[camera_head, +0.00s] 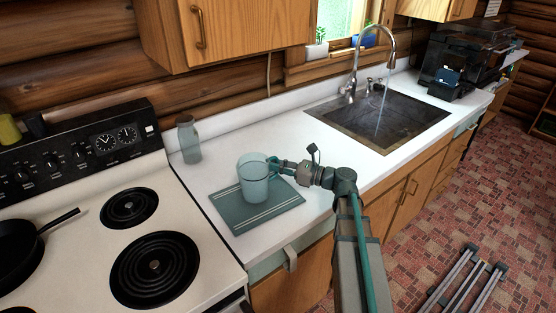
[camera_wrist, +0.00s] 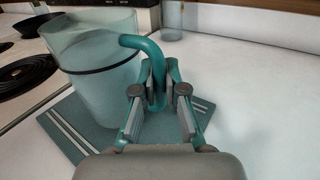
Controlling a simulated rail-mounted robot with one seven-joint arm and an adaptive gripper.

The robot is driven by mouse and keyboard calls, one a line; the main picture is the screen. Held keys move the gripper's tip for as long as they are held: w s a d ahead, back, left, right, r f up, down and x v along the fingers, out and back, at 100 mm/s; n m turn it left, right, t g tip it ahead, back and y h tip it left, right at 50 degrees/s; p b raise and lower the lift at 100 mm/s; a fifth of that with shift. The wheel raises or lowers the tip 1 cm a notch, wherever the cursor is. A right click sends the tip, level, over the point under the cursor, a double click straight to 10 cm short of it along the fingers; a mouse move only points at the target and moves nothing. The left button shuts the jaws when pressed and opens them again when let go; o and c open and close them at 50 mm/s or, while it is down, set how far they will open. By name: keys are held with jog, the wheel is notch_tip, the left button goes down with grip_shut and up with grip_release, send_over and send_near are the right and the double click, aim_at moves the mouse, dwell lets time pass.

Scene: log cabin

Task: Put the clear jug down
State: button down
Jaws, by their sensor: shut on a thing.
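The clear jug (camera_head: 253,180) is a bluish see-through vessel, upright over a teal striped mat (camera_head: 238,220) on the white counter. In the wrist view the jug (camera_wrist: 100,85) stands at left with its teal handle (camera_wrist: 140,42) toward me. My gripper (camera_head: 273,163) comes from the right and is shut on the handle; its fingers (camera_wrist: 158,88) close around the handle's lower part. The mat (camera_wrist: 60,132) also shows under the jug in the wrist view. I cannot tell whether the jug's base touches the mat or hangs slightly above it.
A stove (camera_head: 90,235) with coil burners and a black pan (camera_head: 20,250) is to the left. A clear bottle (camera_head: 188,139) stands at the counter's back. A sink (camera_head: 380,120) with running water is to the right. The counter between mat and sink is clear.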

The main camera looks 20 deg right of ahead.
jog(key=shift+f, duration=0.5)
jog(key=shift+f, duration=0.1)
jog(key=c, duration=1.2)
grip_release()
jog(key=b+v, duration=0.2)
jog(key=v, duration=1)
